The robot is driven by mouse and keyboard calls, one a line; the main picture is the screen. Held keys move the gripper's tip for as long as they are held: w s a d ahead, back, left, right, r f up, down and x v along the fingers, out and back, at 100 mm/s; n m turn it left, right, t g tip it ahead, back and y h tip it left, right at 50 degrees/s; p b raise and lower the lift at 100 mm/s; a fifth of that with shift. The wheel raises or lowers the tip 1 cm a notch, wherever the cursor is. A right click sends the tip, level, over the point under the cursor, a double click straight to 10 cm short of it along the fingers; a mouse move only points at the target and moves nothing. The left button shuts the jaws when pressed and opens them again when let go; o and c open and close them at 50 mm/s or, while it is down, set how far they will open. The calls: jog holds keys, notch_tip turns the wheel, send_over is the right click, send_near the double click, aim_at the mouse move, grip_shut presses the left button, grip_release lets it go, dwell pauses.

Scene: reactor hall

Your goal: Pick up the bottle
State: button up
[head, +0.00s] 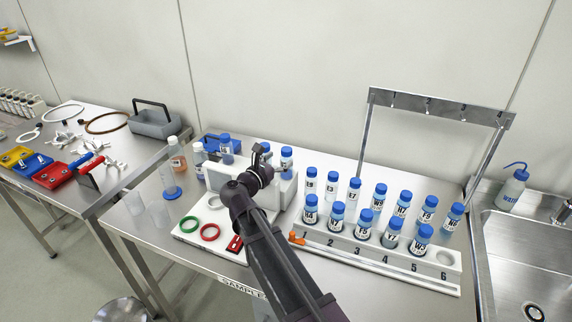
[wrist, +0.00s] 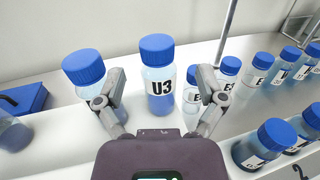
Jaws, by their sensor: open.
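A clear bottle labelled U3 (wrist: 160,85), with blue liquid and a blue cap, stands upright ahead of my gripper (wrist: 162,88). In the wrist view it shows between the two spread fingers, with no clear contact. In the head view the U3 bottle (head: 287,160) stands partly hidden just beyond my gripper (head: 264,160). Another blue-capped bottle (wrist: 84,70) stands to its left, partly behind the left finger. My gripper is open and empty. Several similar labelled bottles are in view, and the frames do not single one out.
A numbered white rack (head: 375,258) with several blue-capped bottles stands to the right. A metal frame with hooks (head: 437,107) rises behind it. A squeeze bottle (head: 513,187) stands by the sink (head: 530,255). Green (head: 187,227) and red (head: 210,232) rings lie left of my arm.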

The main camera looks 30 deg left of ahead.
aim_at(283, 155)
jog(key=shift+w+d+r, duration=0.1)
jog(key=shift+w+d, duration=0.05)
jog(key=shift+w, duration=1.95)
grip_shut()
